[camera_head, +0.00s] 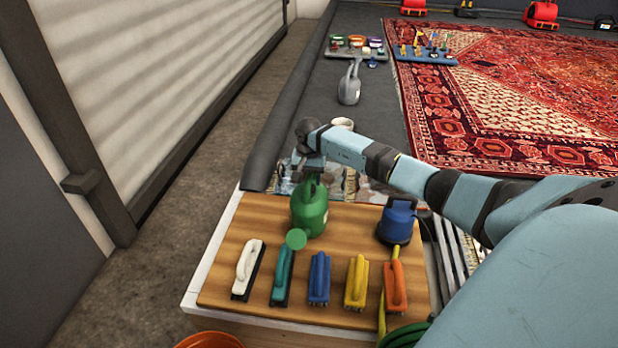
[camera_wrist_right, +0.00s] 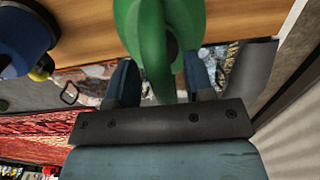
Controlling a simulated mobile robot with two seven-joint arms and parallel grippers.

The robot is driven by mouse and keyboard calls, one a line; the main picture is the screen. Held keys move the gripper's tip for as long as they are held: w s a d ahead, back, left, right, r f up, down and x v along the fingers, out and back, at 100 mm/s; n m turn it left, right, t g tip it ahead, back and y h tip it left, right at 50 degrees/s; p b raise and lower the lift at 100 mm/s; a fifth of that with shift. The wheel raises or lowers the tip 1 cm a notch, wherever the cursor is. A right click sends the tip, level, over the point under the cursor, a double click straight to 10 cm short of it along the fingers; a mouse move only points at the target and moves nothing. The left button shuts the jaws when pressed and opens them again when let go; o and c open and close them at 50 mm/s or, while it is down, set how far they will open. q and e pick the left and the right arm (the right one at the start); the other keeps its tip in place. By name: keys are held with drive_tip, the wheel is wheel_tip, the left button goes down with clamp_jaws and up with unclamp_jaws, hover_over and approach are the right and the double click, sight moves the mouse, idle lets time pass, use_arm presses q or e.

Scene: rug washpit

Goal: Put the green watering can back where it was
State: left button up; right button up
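The green watering can (camera_head: 309,210) stands upright at the back of a wooden board (camera_head: 345,225), its round green spout head toward the front. My right gripper (camera_head: 309,168) is just behind and above it, reaching in from the right. In the right wrist view the can's green handle (camera_wrist_right: 158,50) lies between the two blue fingers of the right gripper (camera_wrist_right: 160,75). The fingers stand apart, with a gap showing beside the handle, so the gripper looks open around it. My left gripper is not in view.
A blue pump (camera_head: 396,220) stands right of the can. Several brushes, including a white one (camera_head: 247,268), line the board's front. A red patterned rug (camera_head: 500,110) lies at the right.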

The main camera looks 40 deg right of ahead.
drive_tip(key=shift+r, duration=0.3)
wheel_tip(320, 180, up, 7)
drive_tip(key=p, duration=0.3)
drive_tip(key=shift+f, duration=0.2)
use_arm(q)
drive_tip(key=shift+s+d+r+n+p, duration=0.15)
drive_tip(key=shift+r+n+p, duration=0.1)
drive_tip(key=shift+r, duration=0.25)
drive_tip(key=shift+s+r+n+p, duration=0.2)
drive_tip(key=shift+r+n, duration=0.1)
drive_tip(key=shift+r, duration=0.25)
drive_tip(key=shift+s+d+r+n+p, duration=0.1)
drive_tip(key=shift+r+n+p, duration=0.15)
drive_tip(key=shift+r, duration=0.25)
use_arm(e)
drive_tip(key=shift+r, duration=2.5)
